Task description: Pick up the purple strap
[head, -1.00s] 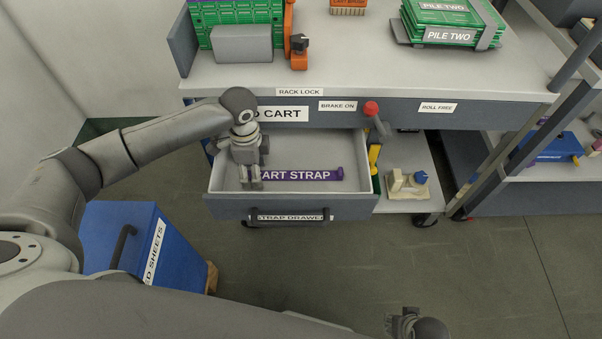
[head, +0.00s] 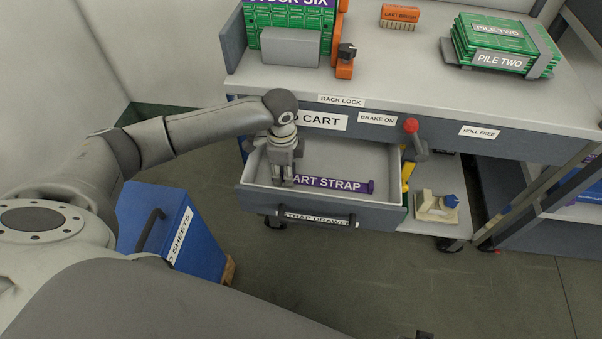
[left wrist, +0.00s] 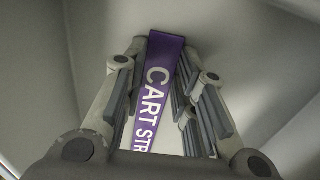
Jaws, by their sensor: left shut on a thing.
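The purple strap (head: 340,184), lettered "CART STRAP", lies in the open strap drawer (head: 262,198) of the cart. My left gripper (head: 283,180) reaches down into the drawer and is shut on the strap near its left end, hiding that end in the head view. In the left wrist view the strap (left wrist: 158,85) runs between the fingers. The strap looks low, at or near the drawer floor; I cannot tell if it is clear of it. Only a small dark piece, perhaps of my right gripper, shows at the bottom edge of the head view.
The cart top (head: 400,75) overhangs the drawer's back. A red-knobbed lever (head: 412,135) stands by the drawer's right side. A blue box (head: 160,228) with a handle stands on the floor at left. The floor in front of the drawer is clear.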

